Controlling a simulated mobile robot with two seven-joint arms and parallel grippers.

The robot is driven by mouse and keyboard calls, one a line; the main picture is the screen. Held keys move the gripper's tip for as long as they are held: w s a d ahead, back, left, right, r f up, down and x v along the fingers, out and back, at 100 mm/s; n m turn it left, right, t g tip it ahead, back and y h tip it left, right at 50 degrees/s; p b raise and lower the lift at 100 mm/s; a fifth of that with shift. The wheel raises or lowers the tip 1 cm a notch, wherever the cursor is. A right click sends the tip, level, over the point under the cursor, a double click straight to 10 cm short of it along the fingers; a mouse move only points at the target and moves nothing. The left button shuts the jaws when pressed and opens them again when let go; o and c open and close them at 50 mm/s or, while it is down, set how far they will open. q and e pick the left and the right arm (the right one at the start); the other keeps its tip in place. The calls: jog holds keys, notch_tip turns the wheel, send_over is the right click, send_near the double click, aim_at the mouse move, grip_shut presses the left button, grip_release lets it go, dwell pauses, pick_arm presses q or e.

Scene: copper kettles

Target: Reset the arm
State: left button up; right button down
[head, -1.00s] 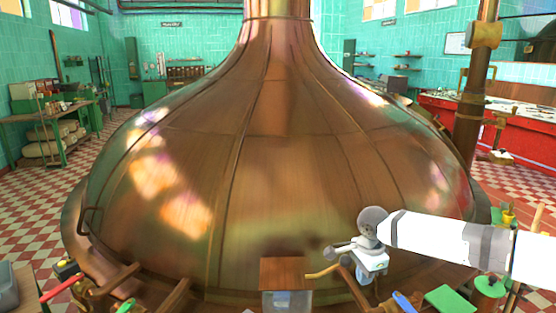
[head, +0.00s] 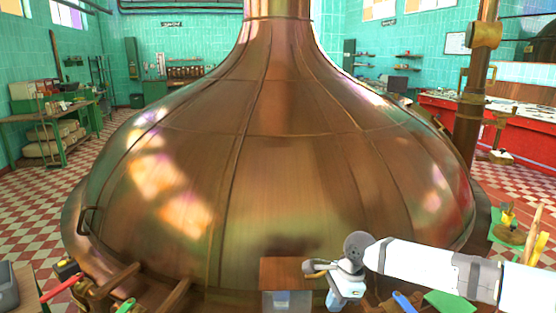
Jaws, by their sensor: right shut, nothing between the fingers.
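My right arm comes in from the right edge, white with grey bands. My right gripper (head: 318,267) is at its end, low in the picture, in front of the large copper kettle (head: 290,180). It is shut and holds nothing. It hangs just to the right of a brown wooden block or board (head: 285,272); I cannot tell whether they touch. My left gripper is not in view.
A pale blue-grey container (head: 287,300) stands below the brown board. Green items and tools lie at the lower right, among them a green flat piece (head: 450,302). A workbench (head: 50,117) stands far left. Checkered floor is open on both sides.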

jog(key=s+a+r+m+t+y, duration=0.3)
jog(key=s+a+m+y, duration=1.25)
jog(key=a, duration=0.45)
jog(key=s+d+f+m+t+h, duration=0.1)
jog(key=d+f+m+t+h, duration=0.25)
jog(key=d+m+t, duration=0.6)
jog(key=s+d+f+m+t+h, duration=0.1)
jog(key=d+f+m+t+h, duration=0.25)
jog(key=m, duration=1.15)
jog(key=s+d+f+m+g+h, duration=0.4)
jog(key=s+d+f+m+h, duration=0.5)
jog(key=s+d+f+m, duration=0.3)
pick_arm(q)
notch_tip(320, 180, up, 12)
jog(key=p, duration=1.3)
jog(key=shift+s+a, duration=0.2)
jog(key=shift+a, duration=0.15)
pick_arm(e)
notch_tip(320, 180, up, 12)
jog(key=s+m, duration=0.1)
jog(key=s, duration=0.1)
jog(key=shift+s+d+f, duration=0.25)
jog(key=shift+s+d, duration=0.05)
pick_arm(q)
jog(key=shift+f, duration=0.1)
pick_arm(e)
jog(key=shift+f, duration=0.1)
